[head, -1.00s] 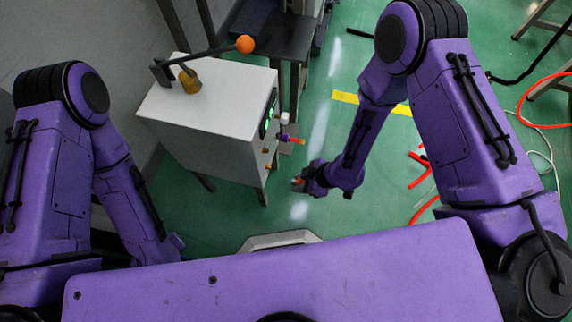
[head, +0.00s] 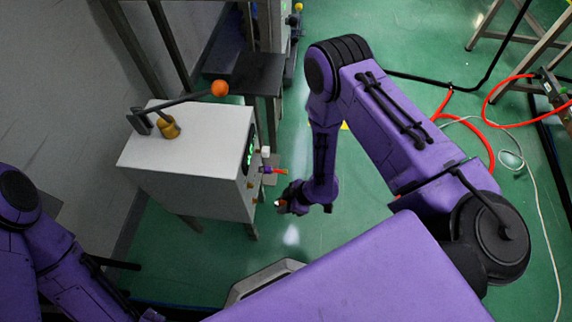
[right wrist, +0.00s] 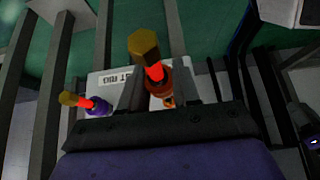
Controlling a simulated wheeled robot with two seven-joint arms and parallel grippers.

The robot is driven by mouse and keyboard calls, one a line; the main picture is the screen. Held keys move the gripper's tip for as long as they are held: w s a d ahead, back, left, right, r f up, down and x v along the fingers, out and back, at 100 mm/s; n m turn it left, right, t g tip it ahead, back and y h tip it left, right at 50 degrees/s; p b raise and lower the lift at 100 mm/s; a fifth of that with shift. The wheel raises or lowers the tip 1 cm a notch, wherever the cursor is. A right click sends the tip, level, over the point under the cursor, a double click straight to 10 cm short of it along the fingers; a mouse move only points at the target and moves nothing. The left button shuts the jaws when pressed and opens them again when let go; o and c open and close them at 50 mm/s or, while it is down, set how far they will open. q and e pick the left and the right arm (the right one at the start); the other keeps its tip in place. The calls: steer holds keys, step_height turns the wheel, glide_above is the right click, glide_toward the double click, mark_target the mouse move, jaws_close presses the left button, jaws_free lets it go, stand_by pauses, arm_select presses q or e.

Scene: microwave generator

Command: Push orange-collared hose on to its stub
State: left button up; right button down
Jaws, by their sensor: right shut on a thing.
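The white generator box (head: 185,150) stands left of centre in the head view. A purple-collared red hose piece (head: 270,170) sticks out from its right side, and a small brass stub (head: 251,186) shows below it. My right gripper (head: 280,205) is to the right of the box, apart from it. In the right wrist view my right gripper (right wrist: 168,95) is shut on the orange-collared hose (right wrist: 158,76), with a brass hex piece (right wrist: 145,45) at its near end. The purple collar (right wrist: 98,107) shows to its left. The orange hose's stub cannot be made out there. My left jaws are out of view.
An orange-knobbed lever (head: 219,88) lies across the box top. A dark table (head: 248,73) stands behind the box. Red hoses (head: 478,130) and a white cable (head: 540,190) lie on the green floor at right.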

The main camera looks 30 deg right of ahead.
steer(key=w+a, duration=0.2)
steer(key=a, duration=0.1)
steer(key=w+a+b, duration=0.1)
steer(key=shift+a, duration=0.3)
steer(key=shift+p, duration=0.3)
stand_by(1.8)
steer(key=shift+w+a, duration=0.3)
steer(key=shift+a, duration=0.1)
stand_by(0.4)
steer(key=c, duration=0.7)
jaws_free()
steer(key=shift+c, duration=0.2)
